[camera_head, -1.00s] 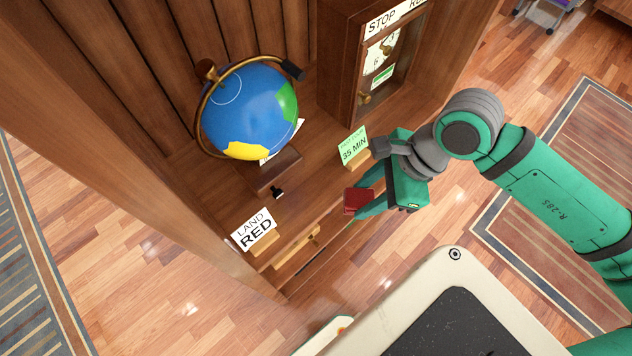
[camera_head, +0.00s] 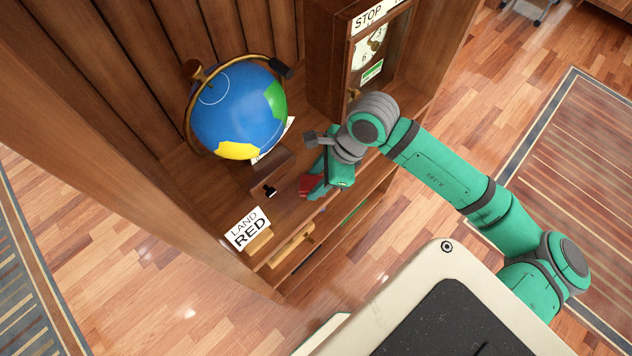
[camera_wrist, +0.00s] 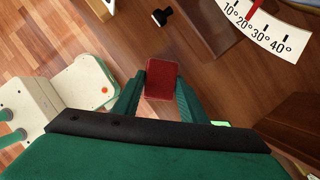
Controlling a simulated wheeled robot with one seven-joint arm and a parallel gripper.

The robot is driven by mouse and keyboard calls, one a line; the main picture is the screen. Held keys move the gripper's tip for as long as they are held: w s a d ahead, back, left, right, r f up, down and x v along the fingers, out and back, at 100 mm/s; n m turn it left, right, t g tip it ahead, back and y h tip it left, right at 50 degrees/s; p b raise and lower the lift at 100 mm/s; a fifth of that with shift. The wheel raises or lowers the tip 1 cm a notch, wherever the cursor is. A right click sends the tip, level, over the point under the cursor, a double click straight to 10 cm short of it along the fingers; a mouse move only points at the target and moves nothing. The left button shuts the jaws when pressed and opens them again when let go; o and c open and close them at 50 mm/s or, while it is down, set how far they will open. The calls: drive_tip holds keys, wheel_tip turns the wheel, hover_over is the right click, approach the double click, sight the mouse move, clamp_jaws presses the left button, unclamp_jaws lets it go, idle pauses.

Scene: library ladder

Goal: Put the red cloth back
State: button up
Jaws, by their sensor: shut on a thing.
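A small dark red block-shaped piece, which I take for the red cloth (camera_head: 305,186), is in my gripper (camera_head: 312,188). In the wrist view the red cloth (camera_wrist: 161,80) sits between the two green fingers of my gripper (camera_wrist: 160,88), which are shut on its sides. My gripper is at the front part of the wooden shelf (camera_head: 222,200), right of the globe's base. I cannot tell whether the cloth touches the shelf.
A blue globe (camera_head: 238,110) stands on the shelf, with a small black knob (camera_head: 270,190) before it. A card reading LAND RED (camera_head: 248,229) stands at the shelf's left front. A clock case (camera_head: 372,50) stands behind my arm.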

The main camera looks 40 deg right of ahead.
drive_tip(key=shift+f, duration=0.85)
drive_tip(key=shift+f, duration=0.1)
drive_tip(key=o, duration=1.1)
drive_tip(key=v, duration=1.2)
drive_tip(key=shift+a, duration=0.1)
